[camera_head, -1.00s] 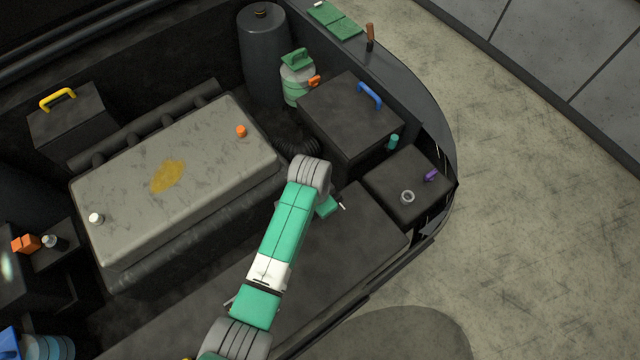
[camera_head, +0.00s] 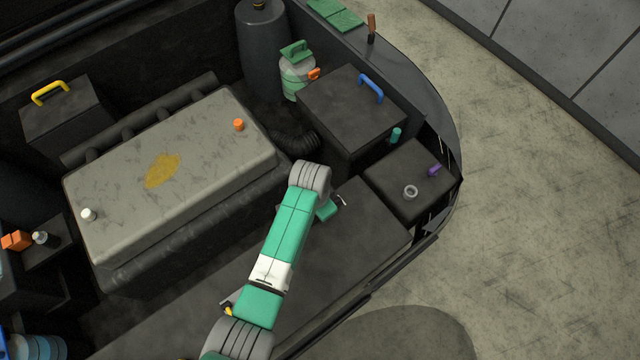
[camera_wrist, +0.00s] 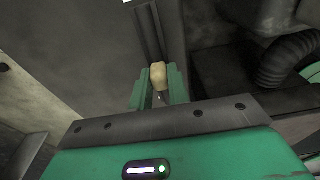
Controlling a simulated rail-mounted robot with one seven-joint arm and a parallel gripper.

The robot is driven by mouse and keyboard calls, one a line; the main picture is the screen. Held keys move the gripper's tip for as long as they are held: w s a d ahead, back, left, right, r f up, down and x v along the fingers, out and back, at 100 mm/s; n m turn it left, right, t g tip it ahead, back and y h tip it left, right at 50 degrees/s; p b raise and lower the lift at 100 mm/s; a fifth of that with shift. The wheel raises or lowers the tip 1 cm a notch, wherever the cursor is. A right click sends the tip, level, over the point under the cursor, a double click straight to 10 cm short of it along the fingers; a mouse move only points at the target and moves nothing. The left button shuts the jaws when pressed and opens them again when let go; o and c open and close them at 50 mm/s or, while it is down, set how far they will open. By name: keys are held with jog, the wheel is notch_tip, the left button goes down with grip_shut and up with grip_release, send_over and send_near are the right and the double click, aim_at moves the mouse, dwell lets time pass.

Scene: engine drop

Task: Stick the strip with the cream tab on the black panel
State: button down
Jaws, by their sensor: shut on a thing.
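In the wrist view my gripper (camera_wrist: 158,88) is shut on the cream tab (camera_wrist: 158,74). A narrow dark strip (camera_wrist: 149,35) runs from the tab away past the fingertips, over a dark grey surface (camera_wrist: 95,40). I cannot tell whether the strip touches that surface. In the head view my gripper's green body (camera_head: 327,209) is over the flat black panel (camera_head: 350,240) in front of the engine. Its fingers, the tab and the strip are hidden there by my arm.
A black box with a blue handle (camera_head: 370,88) and a lower box with a grey ring (camera_head: 410,191) stand nearby. The engine cover (camera_head: 170,170) is left of my arm. A ribbed hose (camera_wrist: 285,60) shows in the wrist view.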

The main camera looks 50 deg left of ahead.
jog(key=shift+f, duration=0.4)
dwell(0.6)
dwell(0.3)
jog(key=c, duration=1.3)
grip_release()
jog(key=shift+o, duration=0.2)
jog(key=r, duration=0.2)
jog(key=r+p, duration=0.1)
jog(key=r, duration=0.2)
jog(key=s+r, duration=0.1)
jog(key=r, duration=0.1)
jog(key=shift+r+p, duration=0.3)
jog(key=shift+r, duration=0.1)
